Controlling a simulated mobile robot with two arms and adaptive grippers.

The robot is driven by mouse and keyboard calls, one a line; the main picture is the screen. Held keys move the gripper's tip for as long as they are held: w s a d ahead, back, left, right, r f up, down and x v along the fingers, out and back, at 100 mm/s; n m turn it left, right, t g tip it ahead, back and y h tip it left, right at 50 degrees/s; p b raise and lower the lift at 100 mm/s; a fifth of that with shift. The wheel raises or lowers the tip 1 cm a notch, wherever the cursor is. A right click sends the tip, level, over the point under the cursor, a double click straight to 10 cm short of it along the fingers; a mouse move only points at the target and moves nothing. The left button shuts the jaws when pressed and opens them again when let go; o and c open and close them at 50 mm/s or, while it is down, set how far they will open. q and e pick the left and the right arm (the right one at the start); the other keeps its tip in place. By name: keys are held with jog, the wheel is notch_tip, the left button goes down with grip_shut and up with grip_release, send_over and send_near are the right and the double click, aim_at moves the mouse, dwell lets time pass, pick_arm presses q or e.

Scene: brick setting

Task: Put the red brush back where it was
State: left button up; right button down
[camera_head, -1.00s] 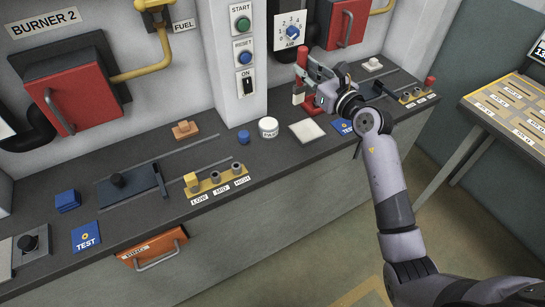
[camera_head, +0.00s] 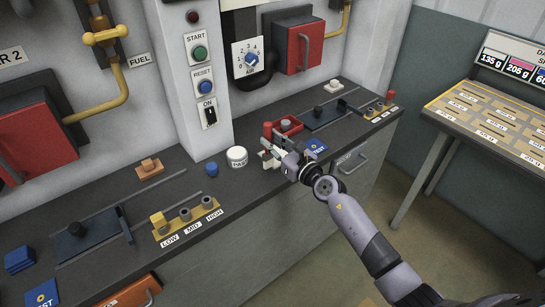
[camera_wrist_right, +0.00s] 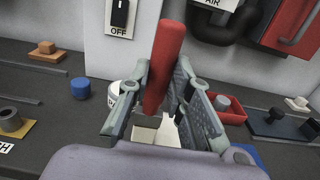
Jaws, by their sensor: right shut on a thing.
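The red brush (camera_wrist_right: 166,60) stands roughly upright in my right gripper, its red handle clear between the fingers in the right wrist view. Its lower end is partly hidden by the fingers. In the head view the brush's red handle (camera_head: 267,131) shows just left of the red tray (camera_head: 297,130). My right gripper (camera_head: 273,149) is shut on the brush, low above the dark bench. A pale square pad (camera_wrist_right: 155,136) lies under the brush; I cannot tell whether they touch. The red tray also shows in the right wrist view (camera_wrist_right: 236,117). My left gripper is not in view.
A white round jar (camera_head: 237,157) and blue knob (camera_head: 211,169) stand left of the gripper. A blue card (camera_head: 316,146) lies to its right. A dark slider plate (camera_head: 327,115) is behind right. The wall panel rises behind the bench.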

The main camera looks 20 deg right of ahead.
notch_tip(320, 180, down, 4)
jog(key=b, duration=0.2)
jog(key=shift+b, duration=0.3)
jog(key=c, duration=1.4)
grip_release()
jog(key=shift+c, duration=0.2)
jog(key=v, duration=1.2)
jog(key=shift+r, duration=0.3)
